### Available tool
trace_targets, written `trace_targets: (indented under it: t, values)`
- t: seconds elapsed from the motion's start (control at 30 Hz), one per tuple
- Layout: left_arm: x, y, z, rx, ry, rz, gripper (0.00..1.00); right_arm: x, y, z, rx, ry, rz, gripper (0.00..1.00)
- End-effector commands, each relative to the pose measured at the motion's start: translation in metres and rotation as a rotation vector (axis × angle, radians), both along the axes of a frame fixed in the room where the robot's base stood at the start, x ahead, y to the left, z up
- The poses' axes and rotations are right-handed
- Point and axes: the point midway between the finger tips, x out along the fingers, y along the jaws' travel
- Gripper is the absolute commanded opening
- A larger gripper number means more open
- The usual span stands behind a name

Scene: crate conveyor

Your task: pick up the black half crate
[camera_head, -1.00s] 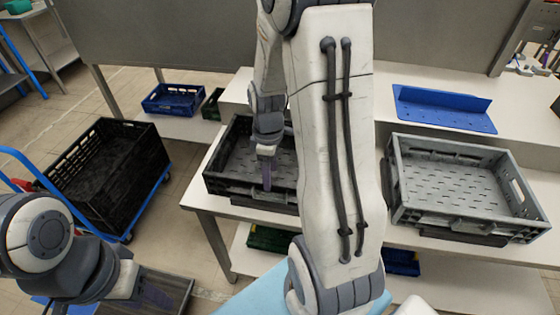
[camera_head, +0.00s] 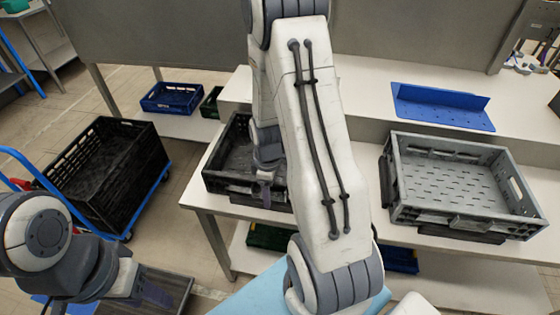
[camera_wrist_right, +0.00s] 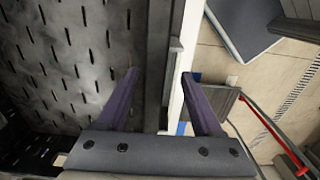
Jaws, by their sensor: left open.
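The black half crate (camera_head: 226,183) sits on the white table, left of the middle, partly hidden by my right arm. My right gripper (camera_head: 265,192) is at its near wall. In the right wrist view my right gripper (camera_wrist_right: 160,83) is open, with one purple finger on the slotted inside and the other on the outer side. The crate's wall (camera_wrist_right: 158,40) runs between them; I cannot tell whether they touch it. My left gripper (camera_head: 150,294) is open and empty at the lower left, away from this crate.
A grey crate (camera_head: 440,215) stands on the table at right, with a blue bracket (camera_head: 440,108) behind. A tall black crate (camera_head: 125,165) is on a blue trolley at left. A blue crate (camera_head: 172,98) and green ones sit on lower shelves.

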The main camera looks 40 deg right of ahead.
Motion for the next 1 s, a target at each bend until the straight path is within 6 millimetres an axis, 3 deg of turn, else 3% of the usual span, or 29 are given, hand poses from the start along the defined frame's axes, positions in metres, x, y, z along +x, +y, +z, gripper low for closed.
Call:
trace_targets:
  t: [0.03,0.13,0.17,1.0]
  values:
    - [0.0000,0.0000,0.0000,0.000,0.000,0.000,0.50,0.0001,0.0000,0.0001,0.000,0.000,0.000,0.45]
    - [0.0000,0.0000,0.0000,0.000,0.000,0.000,0.50,0.0000,0.0000,0.0002,0.000,0.000,0.000,0.06]
    - [0.0000,0.0000,0.0000,0.000,0.000,0.000,0.50,0.0000,0.0000,0.0002,0.000,0.000,0.000,0.00]
    - [0.0000,0.0000,0.0001,0.000,0.000,0.000,0.50,0.0003,0.0000,0.0006,-0.001,-0.001,0.001,0.00]
